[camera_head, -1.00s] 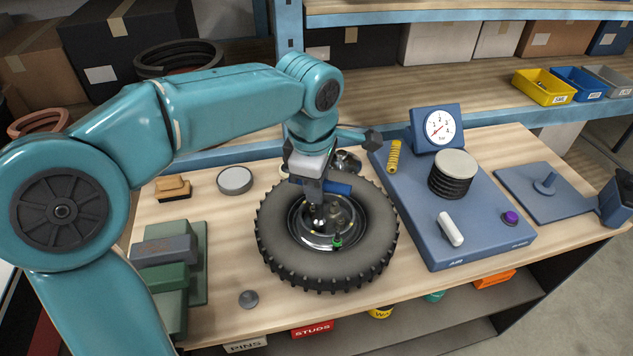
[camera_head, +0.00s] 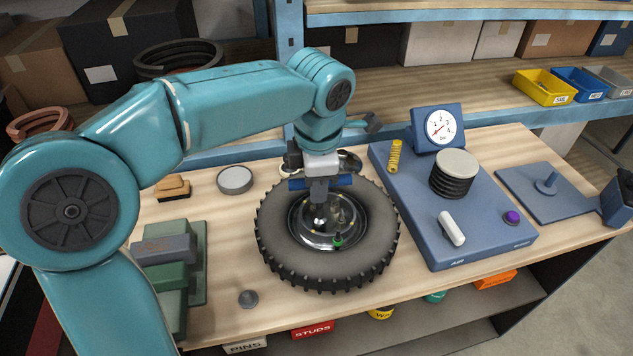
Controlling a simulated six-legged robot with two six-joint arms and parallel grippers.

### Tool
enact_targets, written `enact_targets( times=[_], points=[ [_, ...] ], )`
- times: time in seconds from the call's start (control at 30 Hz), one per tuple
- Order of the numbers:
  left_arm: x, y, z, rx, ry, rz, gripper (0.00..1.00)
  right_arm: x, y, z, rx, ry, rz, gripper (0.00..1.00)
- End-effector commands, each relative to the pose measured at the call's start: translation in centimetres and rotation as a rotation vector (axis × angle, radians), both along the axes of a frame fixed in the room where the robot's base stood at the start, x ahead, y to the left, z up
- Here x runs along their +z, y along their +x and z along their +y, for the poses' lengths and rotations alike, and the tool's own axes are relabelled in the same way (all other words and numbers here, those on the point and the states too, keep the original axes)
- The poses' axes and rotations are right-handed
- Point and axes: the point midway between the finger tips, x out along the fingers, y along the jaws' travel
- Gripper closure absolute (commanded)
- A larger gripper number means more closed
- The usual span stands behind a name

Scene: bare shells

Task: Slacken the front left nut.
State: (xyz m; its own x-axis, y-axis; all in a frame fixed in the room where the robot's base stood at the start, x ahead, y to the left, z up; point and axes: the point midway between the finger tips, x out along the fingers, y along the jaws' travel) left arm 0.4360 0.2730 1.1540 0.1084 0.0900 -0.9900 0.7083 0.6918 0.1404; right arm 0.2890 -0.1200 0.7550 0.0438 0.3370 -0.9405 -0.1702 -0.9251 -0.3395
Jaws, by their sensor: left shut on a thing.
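A black tyre (camera_head: 275,255) on a metal rim (camera_head: 314,240) lies flat on the wooden bench. Studs or nuts stand in the hub, too small to tell apart. A green-topped piece (camera_head: 337,240) shows at the front of the rim. My left gripper (camera_head: 319,190) is above the hub, shut on a tool with a blue crossbar (camera_head: 343,180). The tool's dark shaft reaches down to the left part of the hub. The gripper and tool hide the hub's back, and I cannot tell whether the tool's lower end sits on a nut. My right gripper is not in view.
Right of the tyre is a blue panel (camera_head: 440,225) with a gauge (camera_head: 439,127), black bellows (camera_head: 451,184), a white lever and a purple button. Left are green and grey blocks (camera_head: 166,250) and a grey disc (camera_head: 235,180).

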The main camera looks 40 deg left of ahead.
Motion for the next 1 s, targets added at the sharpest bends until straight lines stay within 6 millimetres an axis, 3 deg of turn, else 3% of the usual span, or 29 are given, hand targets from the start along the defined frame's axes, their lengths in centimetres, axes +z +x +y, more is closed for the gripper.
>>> enact_targets(
  times=[0.4,0.57,1.0],
  points=[
    [0.22,0.30,0.09,0.038,0.001,-0.017,1.00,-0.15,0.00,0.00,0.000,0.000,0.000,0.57],
    [0.23,0.35,0.08,0.195,-0.001,-0.019,1.00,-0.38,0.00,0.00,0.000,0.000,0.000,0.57],
    [0.28,0.26,0.12,0.188,0.000,-0.018,1.00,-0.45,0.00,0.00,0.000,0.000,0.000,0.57]
  ],
)
